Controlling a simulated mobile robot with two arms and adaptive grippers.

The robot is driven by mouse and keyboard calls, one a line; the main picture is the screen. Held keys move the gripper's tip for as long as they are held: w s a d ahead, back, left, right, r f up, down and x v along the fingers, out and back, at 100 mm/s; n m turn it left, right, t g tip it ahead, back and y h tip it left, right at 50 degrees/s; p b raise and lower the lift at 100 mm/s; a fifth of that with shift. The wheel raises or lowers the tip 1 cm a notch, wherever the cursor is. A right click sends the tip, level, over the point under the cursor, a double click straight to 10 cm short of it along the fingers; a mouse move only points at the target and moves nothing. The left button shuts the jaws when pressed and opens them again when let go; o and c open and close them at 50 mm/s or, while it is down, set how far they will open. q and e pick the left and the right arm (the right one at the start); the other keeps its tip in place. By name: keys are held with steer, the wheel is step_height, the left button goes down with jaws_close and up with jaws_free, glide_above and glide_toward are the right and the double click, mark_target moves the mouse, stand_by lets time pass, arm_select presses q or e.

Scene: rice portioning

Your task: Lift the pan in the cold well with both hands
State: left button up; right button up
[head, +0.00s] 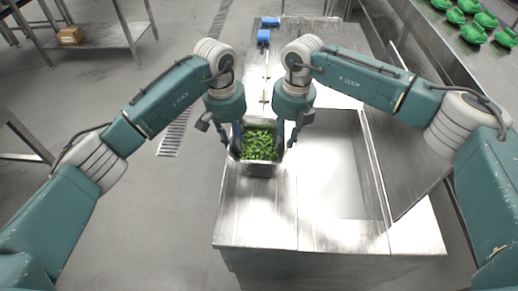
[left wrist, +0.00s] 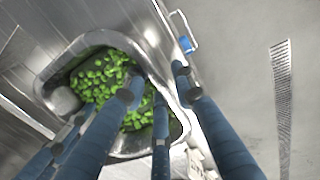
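A steel pan (head: 262,171) full of green vegetable pieces (head: 260,144) is at the left side of the steel counter, its front wall showing. My left gripper (head: 238,142) is at the pan's left side, and my right gripper (head: 290,138) is at its right side. In the left wrist view, the pan (left wrist: 80,45) lies beneath the blue fingers of my left gripper (left wrist: 163,88). Some fingers reach over the green pieces and another is outside the rim. I cannot tell whether either gripper is clamped on the rim, or whether the pan is off its support; its underside is hidden.
The steel counter (head: 255,225) has a bright recessed area (head: 335,170) right of the pan. Blue items (head: 264,36) lie at its far end. Open floor with a drain grate (head: 180,125) is at left.

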arm_select(q)
steer(key=shift+c, duration=0.5)
arm_select(e)
steer(key=shift+c, duration=0.5)
arm_select(q)
jaws_close()
arm_select(e)
jaws_close()
arm_select(q)
steer(key=shift+r, duration=0.15)
arm_select(e)
steer(key=shift+r, duration=0.2)
